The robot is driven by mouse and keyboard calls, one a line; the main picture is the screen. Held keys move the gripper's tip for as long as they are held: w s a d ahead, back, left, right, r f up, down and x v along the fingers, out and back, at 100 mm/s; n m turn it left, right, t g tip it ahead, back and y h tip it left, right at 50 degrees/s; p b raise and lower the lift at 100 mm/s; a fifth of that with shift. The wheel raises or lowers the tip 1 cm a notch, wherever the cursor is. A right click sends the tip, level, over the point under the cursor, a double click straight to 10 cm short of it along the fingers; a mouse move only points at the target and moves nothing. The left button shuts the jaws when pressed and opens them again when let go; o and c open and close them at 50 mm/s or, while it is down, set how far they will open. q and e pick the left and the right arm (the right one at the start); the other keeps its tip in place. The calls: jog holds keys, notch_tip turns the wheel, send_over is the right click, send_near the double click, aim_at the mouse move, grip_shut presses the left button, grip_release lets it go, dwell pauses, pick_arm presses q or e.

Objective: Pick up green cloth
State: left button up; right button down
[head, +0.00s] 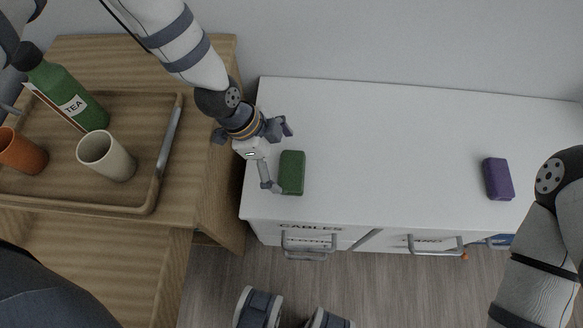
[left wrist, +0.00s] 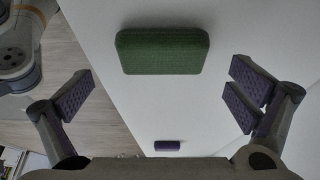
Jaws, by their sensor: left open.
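The green cloth (head: 291,173) is a folded dark green block lying on the left part of the white desk top (head: 390,150). My left gripper (head: 277,158) is over the left end of the desk, close beside the cloth on its left in the head view. In the left wrist view the green cloth (left wrist: 163,50) lies ahead of the open fingers, between their lines and apart from both. The left gripper (left wrist: 165,97) is open and empty. My right arm shows at the right edge of the head view, but its gripper is out of view.
A purple block (head: 498,179) lies on the right of the desk and shows small in the left wrist view (left wrist: 167,145). A wooden tray (head: 166,150) on the left table holds a green tea bottle (head: 68,94), a beige cup (head: 106,156) and an orange cup (head: 22,152). The desk's middle is clear.

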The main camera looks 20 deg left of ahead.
aim_at(289, 169)
pick_arm(q)
jog(key=b+x, duration=0.1)
jog(key=x, duration=0.4)
jog(key=shift+w+f, duration=0.15)
jog(key=shift+f, duration=0.05)
jog(key=c, duration=0.9)
jog(key=shift+r, duration=0.1)
